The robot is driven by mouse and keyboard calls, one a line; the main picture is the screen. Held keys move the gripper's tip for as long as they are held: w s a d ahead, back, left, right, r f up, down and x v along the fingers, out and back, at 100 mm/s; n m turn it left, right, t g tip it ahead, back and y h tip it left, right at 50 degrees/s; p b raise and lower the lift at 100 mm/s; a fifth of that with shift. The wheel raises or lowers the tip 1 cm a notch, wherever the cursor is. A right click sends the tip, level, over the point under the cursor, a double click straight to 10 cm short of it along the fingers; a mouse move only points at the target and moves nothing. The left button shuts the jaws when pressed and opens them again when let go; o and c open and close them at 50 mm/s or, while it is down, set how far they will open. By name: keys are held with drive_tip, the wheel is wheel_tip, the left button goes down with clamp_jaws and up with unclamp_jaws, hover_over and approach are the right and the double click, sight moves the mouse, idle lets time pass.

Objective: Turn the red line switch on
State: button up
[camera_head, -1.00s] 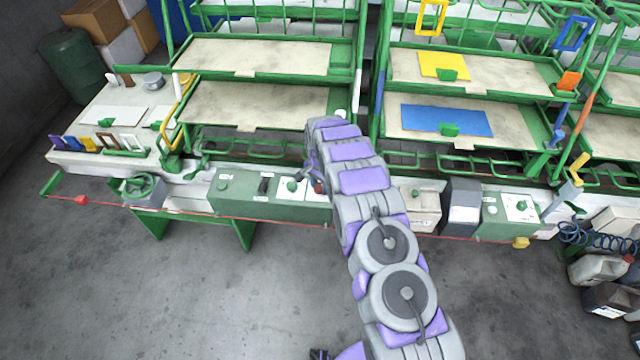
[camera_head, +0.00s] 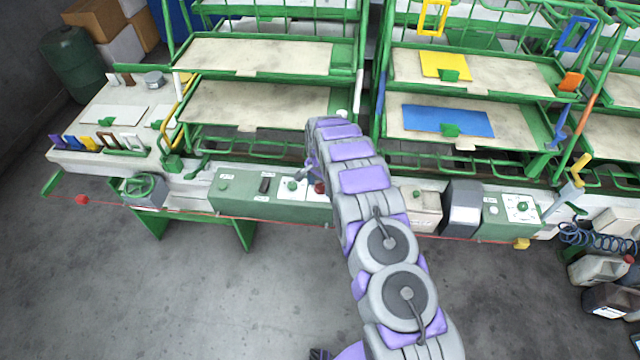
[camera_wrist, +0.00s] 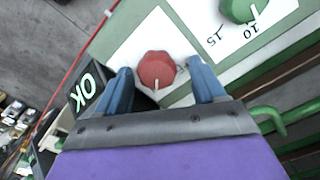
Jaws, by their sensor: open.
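The red line switch (camera_wrist: 156,70) is a round red knob with a pale pointer mark, on a white plate of the green control panel (camera_wrist: 102,40). In the wrist view it lies just ahead of and between the two blue fingers of my gripper (camera_wrist: 160,88), which is open. I cannot tell whether the fingers touch it. In the head view the red switch (camera_head: 319,187) shows at the left edge of my arm, on the long green panel. My gripper is mostly hidden there behind my arm, with part of it showing beside the switch.
A green dial (camera_wrist: 240,8) with numbers sits beside the red switch, and it also shows in the head view (camera_head: 291,185). A black "OK" label (camera_wrist: 86,88) is on the other side. A red cord (camera_head: 280,220) runs along the bench front. Green trays (camera_head: 260,105) stand behind.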

sight(320, 186)
drive_tip(key=shift+d, duration=0.1)
wheel_tip(320, 186, up, 17)
drive_tip(key=p, duration=0.1)
drive_tip(key=shift+p, duration=0.3)
drive_tip(key=shift+r, duration=0.15)
idle(0.4)
